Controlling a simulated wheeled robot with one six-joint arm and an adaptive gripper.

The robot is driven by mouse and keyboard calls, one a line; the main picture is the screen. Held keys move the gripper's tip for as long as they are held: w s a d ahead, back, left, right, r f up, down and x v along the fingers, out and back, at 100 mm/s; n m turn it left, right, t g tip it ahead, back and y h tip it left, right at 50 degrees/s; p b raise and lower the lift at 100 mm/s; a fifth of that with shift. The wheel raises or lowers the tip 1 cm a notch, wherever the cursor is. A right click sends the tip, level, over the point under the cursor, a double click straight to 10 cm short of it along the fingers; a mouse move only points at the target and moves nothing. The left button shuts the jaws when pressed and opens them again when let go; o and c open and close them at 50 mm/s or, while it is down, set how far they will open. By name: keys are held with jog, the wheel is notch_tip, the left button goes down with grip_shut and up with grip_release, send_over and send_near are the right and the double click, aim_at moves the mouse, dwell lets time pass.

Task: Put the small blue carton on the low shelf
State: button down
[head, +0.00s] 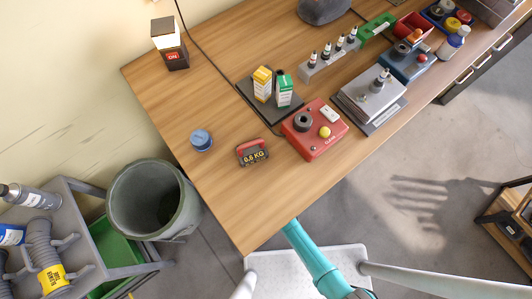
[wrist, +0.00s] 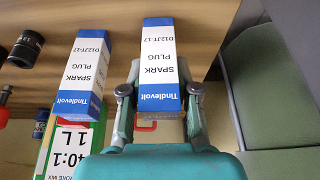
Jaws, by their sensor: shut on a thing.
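A blue and white spark plug carton (wrist: 158,62) is between the two fingers of my gripper (wrist: 160,92) in the wrist view. The fingers are shut on its near end, one on each side. A second carton (wrist: 82,75) with the same print stands apart from it, to the left. The print on both reads upside down. A wooden surface (wrist: 110,15) is behind them; I cannot tell whether it is the low shelf. In the head view my teal arm reaches to the table's front edge; the gripper and cartons are hidden there.
In the wrist view, a black cylinder (wrist: 27,48) and a green and white 1 L container (wrist: 68,145) are at left, a grey-green panel (wrist: 265,90) at right. In the head view, a wooden table (head: 220,210) holds several items; a grey bin (head: 150,195) stands left.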

jog(key=shift+f, duration=0.1)
jog(key=c, duration=0.9)
grip_release()
jog(key=shift+o, duration=0.2)
jog(key=v, duration=1.2)
